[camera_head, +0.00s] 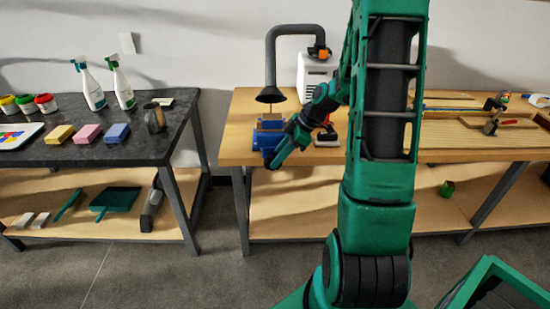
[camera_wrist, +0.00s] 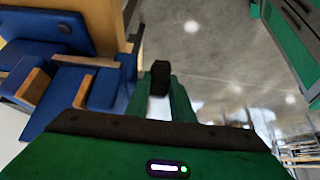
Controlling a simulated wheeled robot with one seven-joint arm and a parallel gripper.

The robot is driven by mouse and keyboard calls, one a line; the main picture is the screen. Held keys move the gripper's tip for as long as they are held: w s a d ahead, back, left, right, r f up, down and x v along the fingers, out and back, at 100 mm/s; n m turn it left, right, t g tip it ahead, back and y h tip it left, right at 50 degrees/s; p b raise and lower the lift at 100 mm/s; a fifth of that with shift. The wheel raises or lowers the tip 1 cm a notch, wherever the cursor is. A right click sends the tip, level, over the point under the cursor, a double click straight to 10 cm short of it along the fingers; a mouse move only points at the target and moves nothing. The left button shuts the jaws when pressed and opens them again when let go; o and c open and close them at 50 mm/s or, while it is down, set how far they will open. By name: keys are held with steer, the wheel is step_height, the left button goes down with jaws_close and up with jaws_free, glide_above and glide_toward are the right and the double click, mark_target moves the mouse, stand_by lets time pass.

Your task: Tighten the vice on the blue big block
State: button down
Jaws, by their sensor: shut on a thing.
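The blue vice (camera_head: 266,139) is mounted at the front edge of the wooden workbench, below a black lamp-like hood. In the wrist view the vice (camera_wrist: 110,88) fills the left side, with blue parts and tan wooden faces. I cannot clearly tell the blue big block from the vice's own blue parts. My gripper (camera_head: 273,163) is at the front of the vice, just beyond the bench edge. It is shut on what appears to be the vice handle, mostly hidden by the fingers. A dark end piece (camera_wrist: 160,76) shows at the fingertips.
The wooden workbench (camera_head: 235,150) holds a white machine (camera_head: 312,75) and tools to the right. The hood's grey pipe (camera_head: 271,60) rises close behind the vice. A dark table (camera_head: 100,152) with spray bottles and sponges stands left. Floor between them is clear.

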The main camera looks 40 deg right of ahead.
steer(key=shift+s+f+t+y, duration=0.15)
steer(key=shift+s+t+y, duration=0.15)
steer(key=shift+y, duration=0.3)
steer(key=c, duration=1.8)
jaws_free()
steer(key=shift+w, duration=0.1)
steer(key=shift+d+r, duration=0.4)
steer(key=shift+r, duration=0.05)
steer(key=v, duration=0.9)
steer(key=shift+s+d+r, duration=0.15)
steer(key=shift+s, duration=0.25)
